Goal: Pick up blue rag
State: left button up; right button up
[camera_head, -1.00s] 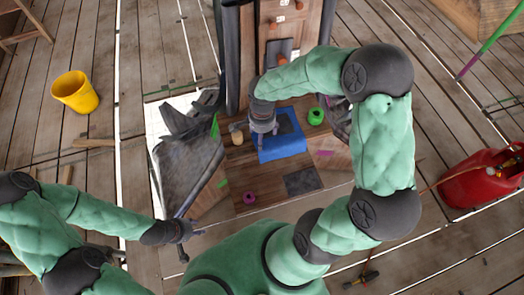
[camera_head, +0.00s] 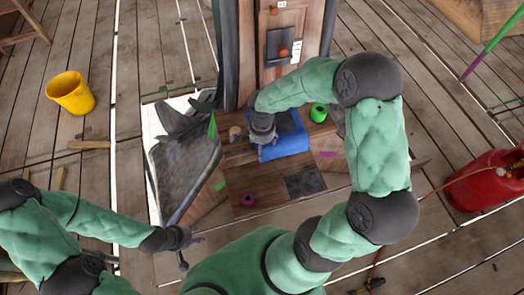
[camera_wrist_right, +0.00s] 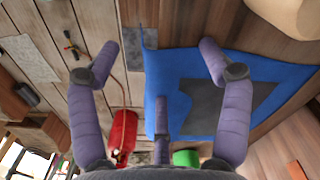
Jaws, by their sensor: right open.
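The blue rag (camera_head: 294,145) lies on the wooden surface in the middle of the head view, with a dark grey patch on it. It also shows in the right wrist view (camera_wrist_right: 180,65), spread out with a raised or folded edge. My right gripper (camera_head: 263,148) is over the rag's left side in the head view. In the right wrist view its fingers (camera_wrist_right: 160,62) are spread wide, with nothing held between them; whether they touch the cloth I cannot tell. My left gripper (camera_head: 192,251) is at lower left, away from the rag, with its fingers apart and empty.
A green roll (camera_head: 318,113) stands right of the rag, and a tan cylinder (camera_head: 235,133) stands left of it. A magenta ring (camera_head: 248,200) and a dark square (camera_head: 304,184) lie nearer me.

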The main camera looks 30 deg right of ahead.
jog(key=shift+f, duration=0.1)
dwell(0.3)
jog(key=shift+s, duration=0.1)
jog(key=c, duration=0.9)
jog(key=shift+s+a+f, duration=0.2)
jog(key=shift+s, duration=0.05)
grip_shut()
notch_tip(320, 180, up, 12)
jog(key=p, duration=0.7)
jog(key=shift+w+d+r+p, duration=0.15)
jog(key=shift+w+r+p, duration=0.05)
jog(key=shift+w+p, duration=0.15)
jog(key=shift+r, duration=0.1)
notch_tip(320, 180, up, 9)
jog(key=p, duration=0.5)
jog(key=shift+p, duration=0.35)
